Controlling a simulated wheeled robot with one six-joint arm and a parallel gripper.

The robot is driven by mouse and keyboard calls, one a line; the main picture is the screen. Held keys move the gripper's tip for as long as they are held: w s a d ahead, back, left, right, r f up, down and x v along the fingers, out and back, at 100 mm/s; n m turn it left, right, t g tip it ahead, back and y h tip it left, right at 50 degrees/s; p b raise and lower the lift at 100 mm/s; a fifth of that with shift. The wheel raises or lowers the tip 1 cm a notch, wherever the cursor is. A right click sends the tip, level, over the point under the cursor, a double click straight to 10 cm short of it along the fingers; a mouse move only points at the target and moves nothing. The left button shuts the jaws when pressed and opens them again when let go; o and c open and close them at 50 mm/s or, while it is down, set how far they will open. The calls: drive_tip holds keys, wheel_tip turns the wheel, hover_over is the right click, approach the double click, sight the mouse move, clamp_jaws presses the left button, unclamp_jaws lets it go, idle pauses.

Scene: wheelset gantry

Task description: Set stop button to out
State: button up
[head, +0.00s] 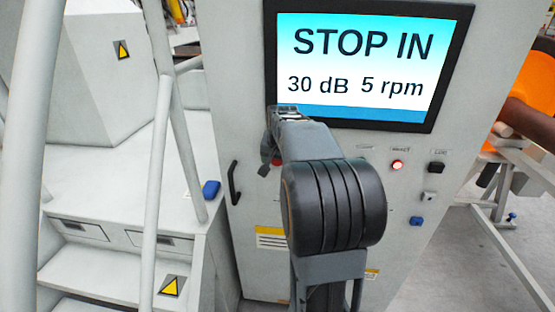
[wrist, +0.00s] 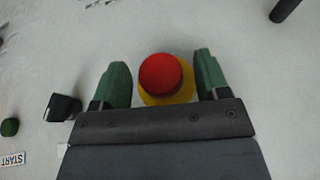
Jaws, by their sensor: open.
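The stop button (wrist: 163,74) is a red round cap on a yellow base, set in the pale cabinet face. In the wrist view it sits between the two green fingertips of my gripper (wrist: 162,78), which are apart, one on each side of it. I cannot tell whether either finger touches it. In the head view my gripper (head: 272,155) is at the cabinet below the screen, and only a bit of red shows beside it; my arm hides the rest. The screen (head: 365,62) reads "STOP IN", "30 dB" and "5 rpm".
Right of my arm, the panel has a lit red button (head: 397,166), a black knob (head: 436,168), a grey switch (head: 429,197) and a blue one (head: 417,222). A black handle (head: 233,183) is on the left. White stair rails (head: 168,110) stand further left.

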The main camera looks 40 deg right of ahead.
drive_tip(key=shift+c, duration=0.4)
clamp_jaws()
drive_tip(key=shift+s+a+f+b, duration=0.15)
drive_tip(key=shift+s+a+b, duration=0.1)
drive_tip(key=shift+b, duration=0.1)
drive_tip(key=c, duration=1.2)
unclamp_jaws()
drive_tip(key=shift+s+a, duration=0.2)
drive_tip(key=shift+o, duration=0.4)
unclamp_jaws()
drive_tip(key=v, duration=1.4)
drive_tip(key=shift+w+d, duration=0.1)
